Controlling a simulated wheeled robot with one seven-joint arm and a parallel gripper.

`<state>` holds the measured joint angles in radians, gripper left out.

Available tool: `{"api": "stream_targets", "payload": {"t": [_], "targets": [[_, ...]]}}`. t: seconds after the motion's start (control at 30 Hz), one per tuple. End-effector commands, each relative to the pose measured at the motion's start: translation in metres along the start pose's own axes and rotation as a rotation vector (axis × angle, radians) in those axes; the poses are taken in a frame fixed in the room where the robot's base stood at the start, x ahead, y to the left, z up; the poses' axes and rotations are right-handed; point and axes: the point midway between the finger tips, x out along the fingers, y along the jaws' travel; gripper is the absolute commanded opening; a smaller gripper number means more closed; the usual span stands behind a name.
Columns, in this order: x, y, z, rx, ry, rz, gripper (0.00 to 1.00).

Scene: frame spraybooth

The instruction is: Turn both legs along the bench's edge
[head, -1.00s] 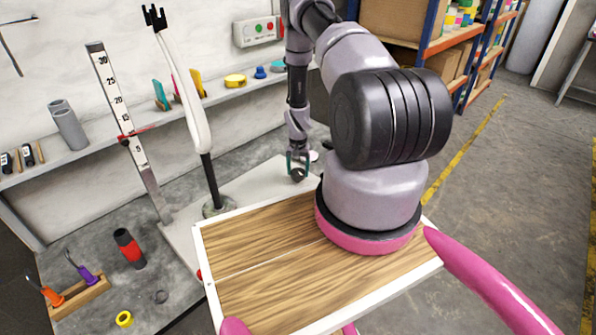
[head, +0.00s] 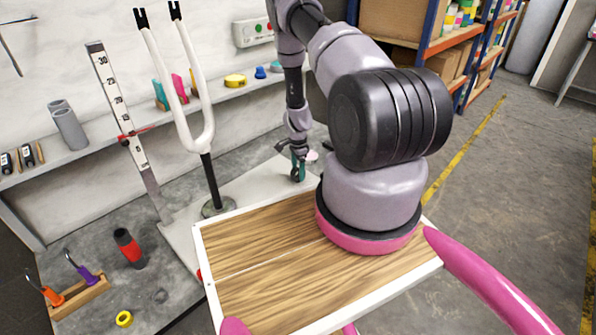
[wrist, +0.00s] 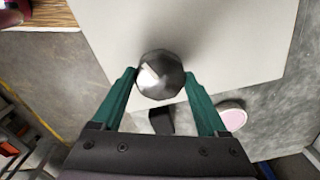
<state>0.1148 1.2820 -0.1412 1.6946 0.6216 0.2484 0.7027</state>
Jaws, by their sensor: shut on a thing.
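A white two-legged fork (head: 208,130) stands upright on a dark post with a round base on a pale board (head: 178,250) on the bench. Both legs show apart, with dark tips; the left leg's tip sits lower in the head view than the right one's. My gripper (head: 298,168) is over the board's far right part, well to the right of the fork. In the wrist view its green fingers (wrist: 160,80) are shut on a dark faceted knob (wrist: 160,72), one finger on each side. In the head view the knob is mostly hidden by the gripper.
A height scale (head: 122,115) with a red pointer stands left of the fork. A red-black bottle (head: 129,248), a tool rack (head: 75,297) and a yellow ring (head: 124,319) are on the bench. A pink-topped disc (wrist: 232,115) lies near my gripper.

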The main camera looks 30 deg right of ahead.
Motion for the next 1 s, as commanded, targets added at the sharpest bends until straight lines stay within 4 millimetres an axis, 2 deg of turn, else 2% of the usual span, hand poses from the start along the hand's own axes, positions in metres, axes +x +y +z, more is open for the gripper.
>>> {"api": "stream_targets", "payload": {"t": [0.2,0.5,1.0], "targets": [[0.0002,0.0,0.0005,0.18,0.0,0.0,0.2],[0.0001,0.0,0.0005,0.347,0.0,0.0,0.2],[0.0,-0.0001,0.0002,0.416,0.0,0.0,0.2]]}}
